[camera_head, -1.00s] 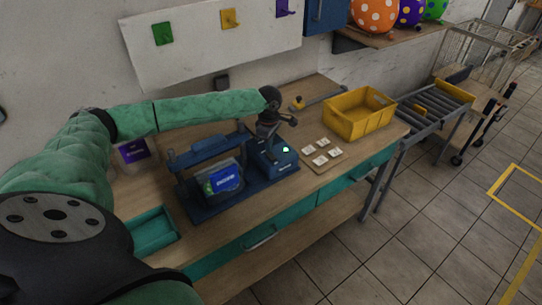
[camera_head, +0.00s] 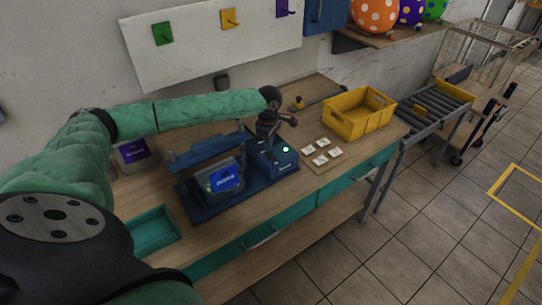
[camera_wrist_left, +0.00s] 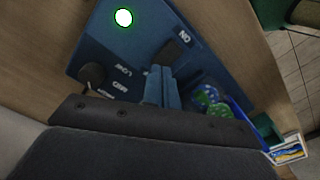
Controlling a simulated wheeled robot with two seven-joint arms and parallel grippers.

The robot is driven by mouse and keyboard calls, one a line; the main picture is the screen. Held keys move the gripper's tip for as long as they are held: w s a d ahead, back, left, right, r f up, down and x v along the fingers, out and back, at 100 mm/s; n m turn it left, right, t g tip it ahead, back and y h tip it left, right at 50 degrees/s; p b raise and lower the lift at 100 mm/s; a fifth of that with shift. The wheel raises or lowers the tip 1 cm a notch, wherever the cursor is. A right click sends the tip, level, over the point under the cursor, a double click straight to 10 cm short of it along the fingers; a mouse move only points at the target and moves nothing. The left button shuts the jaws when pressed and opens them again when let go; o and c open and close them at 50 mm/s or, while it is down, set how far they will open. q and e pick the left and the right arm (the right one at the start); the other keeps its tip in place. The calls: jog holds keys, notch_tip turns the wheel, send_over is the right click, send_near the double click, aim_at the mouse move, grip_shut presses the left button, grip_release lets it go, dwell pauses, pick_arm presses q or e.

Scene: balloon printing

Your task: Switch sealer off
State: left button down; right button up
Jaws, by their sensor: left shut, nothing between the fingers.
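The sealer (camera_head: 212,198) is a blue machine on the wooden table, with a control box (camera_head: 284,165) at its right end. A round light glows on the box, white with a green rim, and also shows in the left wrist view (camera_wrist_left: 124,17). That view shows an "ON" label, a dark switch (camera_wrist_left: 173,52) below it, and a black knob (camera_wrist_left: 92,76) near "LOW" and "MED". My left gripper (camera_wrist_left: 158,72) is shut and empty over the box, fingertips close to the switch; I cannot tell if they touch. In the head view it (camera_head: 268,134) hides part of the box.
A bag with a blue label (camera_head: 226,178) sits at the sealer's front. White cards on a small board (camera_head: 322,152) and a yellow crate (camera_head: 352,125) stand to the right. A teal tray (camera_head: 153,231) is at the left. A roller conveyor (camera_head: 432,105) adjoins the table.

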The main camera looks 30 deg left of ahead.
pick_arm(q)
jog(key=shift+f, duration=0.1)
pick_arm(e)
jog(key=shift+w+d, duration=0.2)
jog(key=shift+d, duration=0.15)
pick_arm(q)
jog(key=shift+f, duration=0.2)
pick_arm(e)
jog(key=shift+d, duration=0.1)
